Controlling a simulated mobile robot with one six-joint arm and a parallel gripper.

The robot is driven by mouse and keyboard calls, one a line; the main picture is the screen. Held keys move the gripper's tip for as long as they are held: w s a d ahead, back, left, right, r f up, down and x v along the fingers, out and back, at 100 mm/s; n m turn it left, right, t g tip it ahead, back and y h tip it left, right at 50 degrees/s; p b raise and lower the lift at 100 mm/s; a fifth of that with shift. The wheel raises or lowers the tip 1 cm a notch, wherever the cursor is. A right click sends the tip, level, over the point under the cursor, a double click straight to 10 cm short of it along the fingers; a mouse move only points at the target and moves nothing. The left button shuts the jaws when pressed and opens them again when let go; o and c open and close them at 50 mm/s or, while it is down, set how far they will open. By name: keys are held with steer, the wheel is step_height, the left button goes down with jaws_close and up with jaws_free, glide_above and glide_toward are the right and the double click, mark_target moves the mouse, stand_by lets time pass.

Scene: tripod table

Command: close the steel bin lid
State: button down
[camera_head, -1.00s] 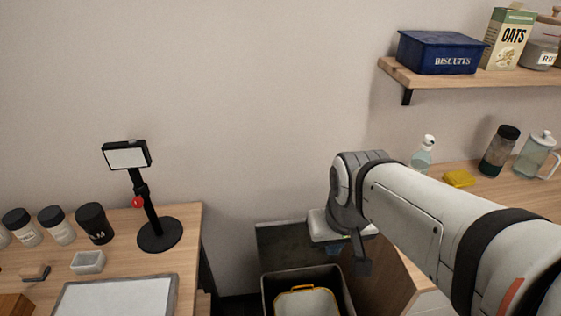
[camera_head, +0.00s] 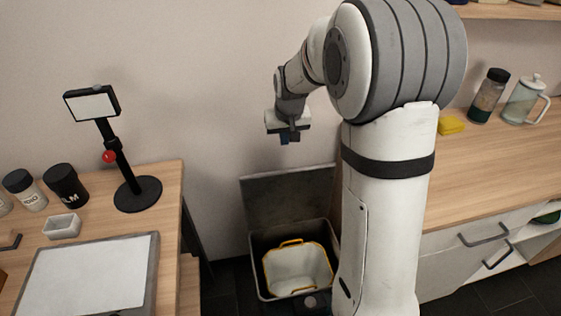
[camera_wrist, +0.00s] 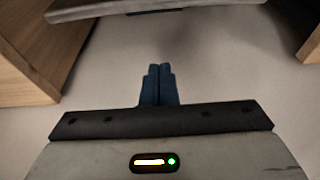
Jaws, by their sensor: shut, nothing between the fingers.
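The steel bin (camera_head: 255,262) stands on the floor between the table and the counter. Its dark lid (camera_head: 288,200) stands raised against the wall side, so the bin is open. A white inner bucket with a yellow rim (camera_head: 297,268) shows inside. My gripper (camera_head: 290,139) is above the lid and apart from it, near the wall. In the wrist view my gripper's blue fingers (camera_wrist: 158,84) are together and empty. A grey edge at the top of the wrist view may be the lid; I cannot tell. My arm hides part of the bin's right side.
The wooden table (camera_head: 172,195) at left holds a black stand with a screen (camera_head: 138,193), jars, a small white dish (camera_head: 62,226) and a framed panel (camera_head: 90,280). The wooden counter (camera_head: 490,165) at right holds a yellow sponge (camera_head: 451,125), a jar and a jug.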

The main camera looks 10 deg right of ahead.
step_height(320, 180, down, 10)
steer(key=shift+s+r, duration=0.2)
steer(key=shift+s, duration=0.15)
stand_by(0.4)
